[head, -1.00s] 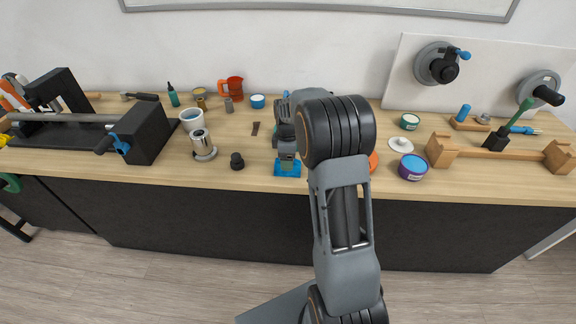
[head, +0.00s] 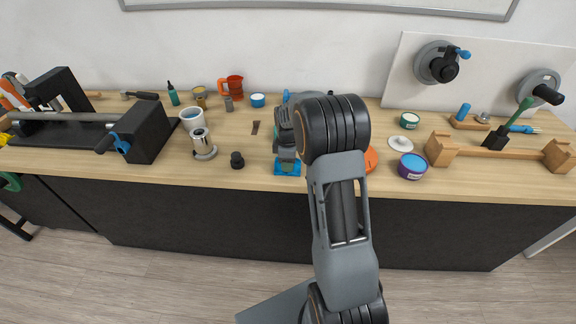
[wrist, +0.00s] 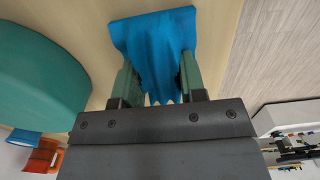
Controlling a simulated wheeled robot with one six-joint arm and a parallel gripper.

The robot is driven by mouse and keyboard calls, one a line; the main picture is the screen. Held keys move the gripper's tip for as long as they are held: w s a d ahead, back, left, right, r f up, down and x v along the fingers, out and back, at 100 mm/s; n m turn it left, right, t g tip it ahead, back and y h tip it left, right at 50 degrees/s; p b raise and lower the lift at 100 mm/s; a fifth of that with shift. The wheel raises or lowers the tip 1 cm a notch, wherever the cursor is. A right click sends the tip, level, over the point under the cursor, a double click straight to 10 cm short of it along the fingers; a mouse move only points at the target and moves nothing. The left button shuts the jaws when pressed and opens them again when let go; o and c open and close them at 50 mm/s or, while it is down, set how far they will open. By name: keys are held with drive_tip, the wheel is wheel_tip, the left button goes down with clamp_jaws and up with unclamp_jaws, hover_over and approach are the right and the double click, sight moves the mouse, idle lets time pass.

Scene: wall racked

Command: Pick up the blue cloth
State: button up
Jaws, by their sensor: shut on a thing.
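The blue cloth (wrist: 155,38) is between the two green fingers of my gripper (wrist: 154,80) in the wrist view. Its near part is bunched into folds between the fingers, and its far part spreads out flat beyond them. In the head view the cloth (head: 287,168) shows as a small blue patch near the front edge of the bench, under my gripper (head: 287,152). My gripper is shut on the cloth. My arm hides part of the bench behind it, and I cannot tell whether the cloth is clear of the bench top.
The wooden bench (head: 330,187) carries a black cap (head: 237,160), a metal cylinder (head: 202,144) and a white cup (head: 192,120) to the left. An orange disc (head: 370,159), a purple tin (head: 412,166) and a wooden stand (head: 500,152) are to the right. Bare wood lies between.

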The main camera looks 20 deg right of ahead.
drive_tip(key=shift+c, duration=0.7)
drive_tip(key=shift+r, duration=0.5)
wheel_tip(320, 180, up, 2)
drive_tip(key=shift+r, duration=0.15)
drive_tip(key=s+d+r+b, duration=0.3)
drive_tip(key=s+r, duration=0.6)
drive_tip(key=s, duration=0.4)
drive_tip(key=shift+s+r, duration=0.35)
